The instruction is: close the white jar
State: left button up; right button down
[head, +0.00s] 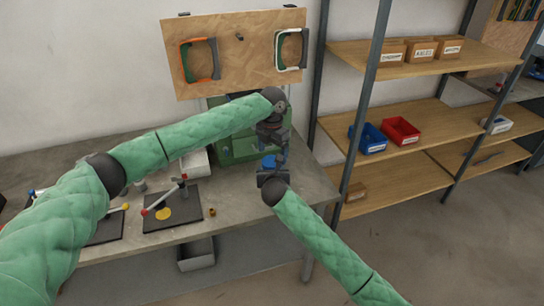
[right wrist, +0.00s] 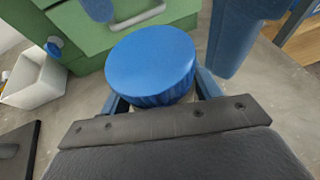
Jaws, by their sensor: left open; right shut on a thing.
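A round blue lid (right wrist: 150,62) with a ribbed edge fills the middle of the right wrist view. It also shows as a small blue patch in the head view (head: 268,162). The white jar under it is almost wholly hidden; I cannot tell how the lid sits on it. My right gripper (head: 272,174) is shut, with its fingers either side of what is below the lid, presumably the jar. My left gripper (head: 271,148) is open above the lid. Its blue fingers (right wrist: 235,40) show to either side of the lid in the right wrist view.
A white bin (right wrist: 38,78) is at left. Black plates with clamps (head: 180,207) lie on the bench (head: 235,200). Shelves (head: 410,130) with blue and red bins stand right.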

pick_arm(q)
jog(key=shift+r, duration=0.9)
jog(key=shift+c, duration=0.2)
